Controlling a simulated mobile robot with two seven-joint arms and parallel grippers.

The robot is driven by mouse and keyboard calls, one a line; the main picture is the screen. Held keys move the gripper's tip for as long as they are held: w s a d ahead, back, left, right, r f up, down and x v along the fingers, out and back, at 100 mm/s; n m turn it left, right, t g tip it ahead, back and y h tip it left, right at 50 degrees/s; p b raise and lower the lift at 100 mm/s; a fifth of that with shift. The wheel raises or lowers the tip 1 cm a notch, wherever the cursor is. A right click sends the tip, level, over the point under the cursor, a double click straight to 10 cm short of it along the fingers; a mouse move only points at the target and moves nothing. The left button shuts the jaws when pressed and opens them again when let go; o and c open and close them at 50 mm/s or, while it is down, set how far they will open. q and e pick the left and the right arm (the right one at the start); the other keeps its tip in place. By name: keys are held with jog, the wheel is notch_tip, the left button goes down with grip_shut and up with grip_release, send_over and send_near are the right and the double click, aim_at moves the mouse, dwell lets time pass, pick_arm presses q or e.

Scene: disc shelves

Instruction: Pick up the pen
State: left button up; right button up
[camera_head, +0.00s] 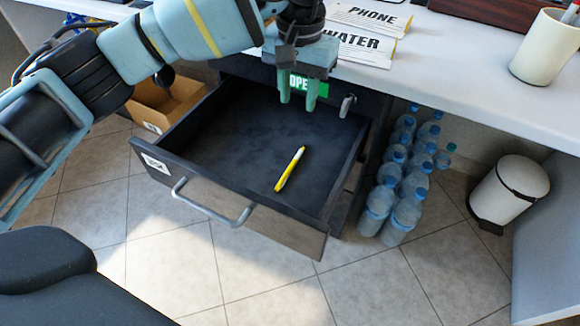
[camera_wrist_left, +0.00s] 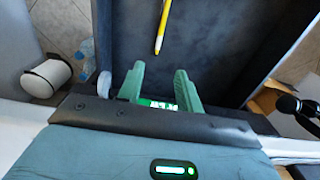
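A yellow pen (camera_head: 290,168) lies in the open dark drawer (camera_head: 225,135), towards its right side. The pen also shows in the left wrist view (camera_wrist_left: 163,27), at the top, beyond the fingertips. My left gripper (camera_head: 297,98) is over the back part of the drawer, behind the pen and apart from it. Its two green fingers are spread with nothing between them, as the left wrist view also shows (camera_wrist_left: 160,82). My right gripper is in neither view.
The white desk top (camera_head: 460,65) with paper signs and a cup (camera_head: 545,47) is behind and right. Several water bottles (camera_head: 400,185) and a white bin (camera_head: 510,190) stand right of the drawer. A cardboard box (camera_head: 165,103) is at left. A black chair (camera_head: 60,280) is at front left.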

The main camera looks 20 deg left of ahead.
pick_arm(q)
jog(key=b, duration=0.2)
send_over(297, 157)
notch_tip(297, 157, down, 8)
jog(key=shift+r, duration=0.1)
notch_tip(297, 157, down, 8)
jog(key=b, duration=0.3)
jog(key=shift+r, duration=0.2)
jog(key=shift+c, duration=0.2)
grip_shut()
